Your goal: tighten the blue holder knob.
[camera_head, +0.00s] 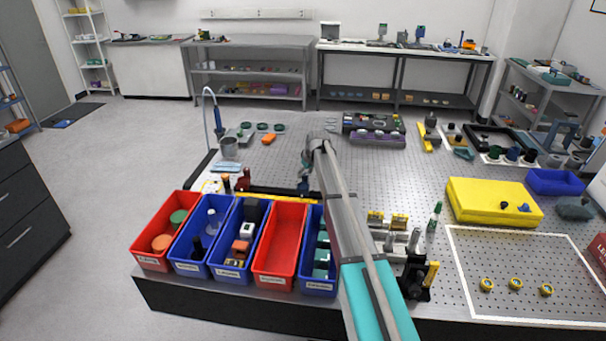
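My arm reaches from the bottom of the head view up to the middle of the bench. My gripper (307,164) is at its far end, pointing down, small and partly hidden by my own wrist. I cannot make out its fingers or whether they are open. Just under it a small dark blue part (303,186), perhaps the blue holder, stands at the right end of a dark rail (272,190). Its knob cannot be told apart, nor whether my gripper touches it. A red holder (243,180) stands at the rail's left end.
Red and blue bins, one a blue bin (318,286), line the front edge left of my arm. Small yellow-topped parts (375,218) and a black stand (415,275) are close on its right. A yellow case (490,200) lies farther right. Perforated bench behind my gripper is largely clear.

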